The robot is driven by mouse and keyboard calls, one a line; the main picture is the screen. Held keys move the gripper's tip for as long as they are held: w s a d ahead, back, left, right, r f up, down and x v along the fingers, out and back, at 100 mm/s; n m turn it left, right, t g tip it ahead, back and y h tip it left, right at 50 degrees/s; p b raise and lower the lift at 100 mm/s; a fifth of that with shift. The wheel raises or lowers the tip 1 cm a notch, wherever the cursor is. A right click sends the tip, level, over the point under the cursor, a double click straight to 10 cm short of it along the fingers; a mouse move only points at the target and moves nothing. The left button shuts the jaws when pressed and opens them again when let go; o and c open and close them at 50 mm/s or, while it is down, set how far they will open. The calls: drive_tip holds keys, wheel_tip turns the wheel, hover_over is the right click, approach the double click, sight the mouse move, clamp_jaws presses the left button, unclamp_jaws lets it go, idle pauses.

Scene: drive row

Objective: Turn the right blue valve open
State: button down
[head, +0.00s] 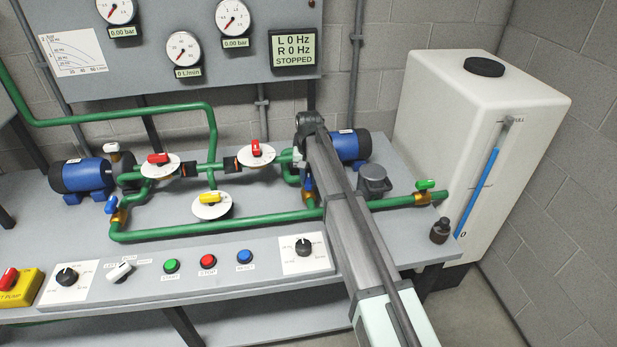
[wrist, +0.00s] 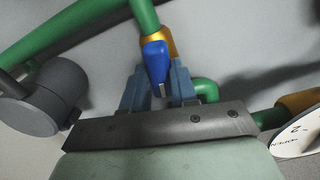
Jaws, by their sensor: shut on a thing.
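The right blue valve shows in the head view as a small blue handle (head: 308,184) on a brass body, on the short green pipe below the right pump. My arm passes just right of it and hides part of that area. In the wrist view the blue handle (wrist: 155,57) lies between the two grey-blue fingers of my gripper (wrist: 158,84), in front of the brass body (wrist: 172,42). My gripper is shut on the handle. The handle looks roughly in line with the pipe in the wrist view, but its exact angle is hard to tell.
The left blue valve (head: 111,204) is far to the left. Red valves (head: 257,149) and a yellow valve (head: 209,197) sit nearby. A green valve (head: 425,184) is by the white tank (head: 470,130). The display (head: 293,48) reads 0 Hz twice and STOPPED.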

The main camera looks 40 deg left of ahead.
sight(308, 179)
drive_tip(key=shift+n, duration=1.1)
drive_tip(key=c, duration=0.9)
unclamp_jaws()
drive_tip(key=shift+r, duration=0.1)
wheel_tip(308, 179, up, 14)
drive_tip(key=shift+f, duration=0.15)
